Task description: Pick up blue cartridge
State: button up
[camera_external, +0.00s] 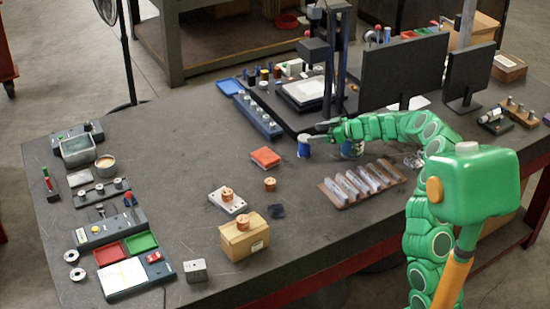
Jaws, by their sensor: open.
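A small blue cylinder with a pale top (304,147), which looks like the blue cartridge, stands on the dark workbench (170,165). A second blue object (349,149) sits under my wrist, partly covered by it, and I cannot tell exactly what it is. My green arm reaches in from the right. My gripper (319,130) is open and points left, with its tips just above and to the right of the blue cylinder. Nothing shows between the fingers. The view is too small to tell whether a finger touches the cylinder.
A wooden rack of metal bars (362,184) lies in front of my forearm. A red block (265,157), a copper piece (270,184) and a cardboard box (244,236) stand nearby. A blue rail of cylinders (257,115) and a dark stand (328,70) are behind. The bench's left middle is clear.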

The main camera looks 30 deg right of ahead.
aim_at(300, 139)
jog(key=shift+f, duration=0.8)
jog(key=shift+w+a+f, duration=0.1)
jog(key=shift+a+f, duration=0.05)
jog(key=shift+f, duration=0.05)
jog(key=shift+x, duration=3.6)
jog(key=c, duration=1.1)
jog(key=shift+c, duration=0.2)
